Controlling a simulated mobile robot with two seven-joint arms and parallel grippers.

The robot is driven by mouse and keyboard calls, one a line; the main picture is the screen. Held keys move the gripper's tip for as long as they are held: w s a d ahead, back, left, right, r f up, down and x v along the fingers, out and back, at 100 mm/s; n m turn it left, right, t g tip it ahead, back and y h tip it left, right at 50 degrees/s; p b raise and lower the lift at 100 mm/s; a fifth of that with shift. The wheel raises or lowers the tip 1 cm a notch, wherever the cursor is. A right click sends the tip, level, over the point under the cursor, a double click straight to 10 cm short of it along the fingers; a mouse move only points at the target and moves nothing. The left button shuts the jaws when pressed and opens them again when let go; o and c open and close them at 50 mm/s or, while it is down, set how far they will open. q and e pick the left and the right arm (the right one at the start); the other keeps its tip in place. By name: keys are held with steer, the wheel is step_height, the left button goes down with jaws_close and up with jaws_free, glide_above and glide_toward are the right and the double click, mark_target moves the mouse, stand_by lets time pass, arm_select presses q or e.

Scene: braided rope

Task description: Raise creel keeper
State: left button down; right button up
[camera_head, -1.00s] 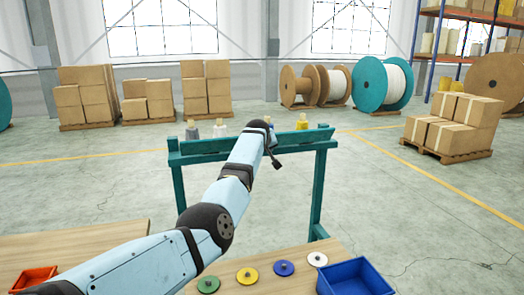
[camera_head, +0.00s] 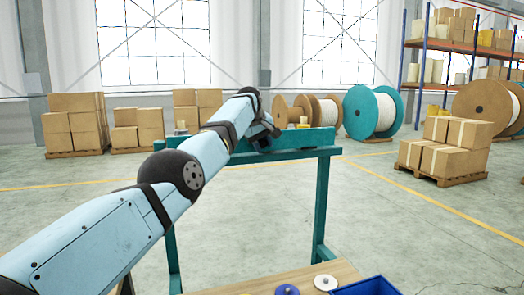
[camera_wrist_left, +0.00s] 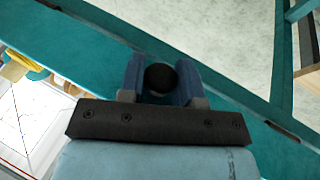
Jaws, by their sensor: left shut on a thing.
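My right gripper is not in view.
Boxes on a pallet (camera_head: 445,148) and cable reels (camera_head: 373,112) stand behind. Floor around the creel is clear.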

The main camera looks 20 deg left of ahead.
arm_select(q)
steer(key=shift+f, duration=0.2)
stand_by(0.4)
steer(key=c, duration=0.9)
jaws_free()
steer(key=shift+o, duration=0.2)
steer(key=shift+r, duration=0.2)
